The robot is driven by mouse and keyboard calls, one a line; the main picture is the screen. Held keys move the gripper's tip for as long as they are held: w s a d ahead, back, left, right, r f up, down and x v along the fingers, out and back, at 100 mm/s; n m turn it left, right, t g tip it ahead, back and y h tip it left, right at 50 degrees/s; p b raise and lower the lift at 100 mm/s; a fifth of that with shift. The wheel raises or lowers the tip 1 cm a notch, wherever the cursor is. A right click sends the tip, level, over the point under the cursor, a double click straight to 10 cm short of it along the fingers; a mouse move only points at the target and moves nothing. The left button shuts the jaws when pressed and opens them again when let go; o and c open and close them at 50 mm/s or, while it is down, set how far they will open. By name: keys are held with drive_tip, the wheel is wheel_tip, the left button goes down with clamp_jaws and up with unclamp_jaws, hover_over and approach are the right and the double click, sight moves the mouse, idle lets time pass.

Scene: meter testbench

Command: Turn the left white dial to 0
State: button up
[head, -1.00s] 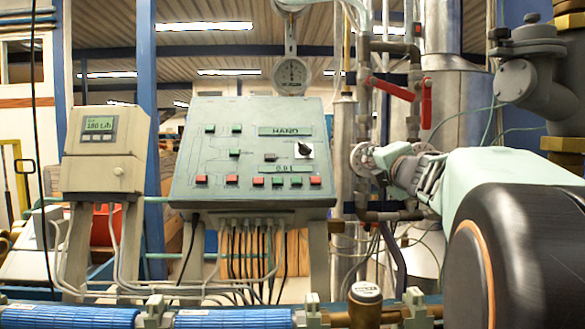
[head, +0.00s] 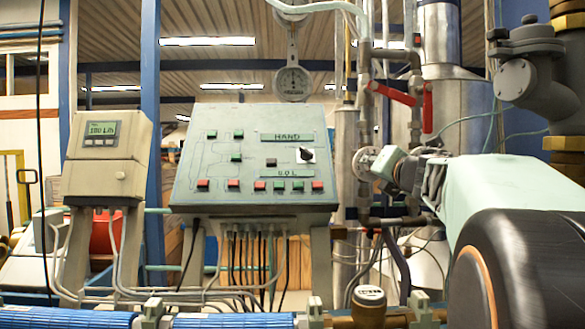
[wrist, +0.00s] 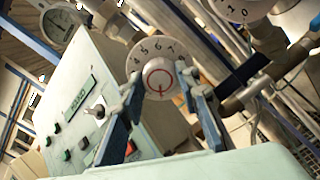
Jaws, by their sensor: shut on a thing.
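The left white dial (wrist: 141,55) faces the camera in the wrist view, with black numbers 4, 5, 6 and 7 along its upper rim. Its white knob (wrist: 158,76) has a red ring and a red pointer mark directed downward. My gripper (wrist: 163,82) has its two blue-grey fingers on either side of the knob and is shut on it. In the head view the dial (head: 364,163) is a small disc on the pipework, with my gripper (head: 388,167) against it from the right. The fingers hide the dial's lower rim numbers.
A second white dial (wrist: 238,8) is at the top of the wrist view. A green control panel (head: 225,180) stands left of my gripper, with a round gauge (head: 292,82) above. Red valve levers (head: 392,93) and pipes are close above my gripper.

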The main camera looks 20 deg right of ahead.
drive_tip(key=shift+r, duration=0.1)
drive_tip(key=o, duration=1.2)
drive_tip(key=shift+c, duration=0.2)
wheel_tip(320, 180, up, 10)
idle(0.6)
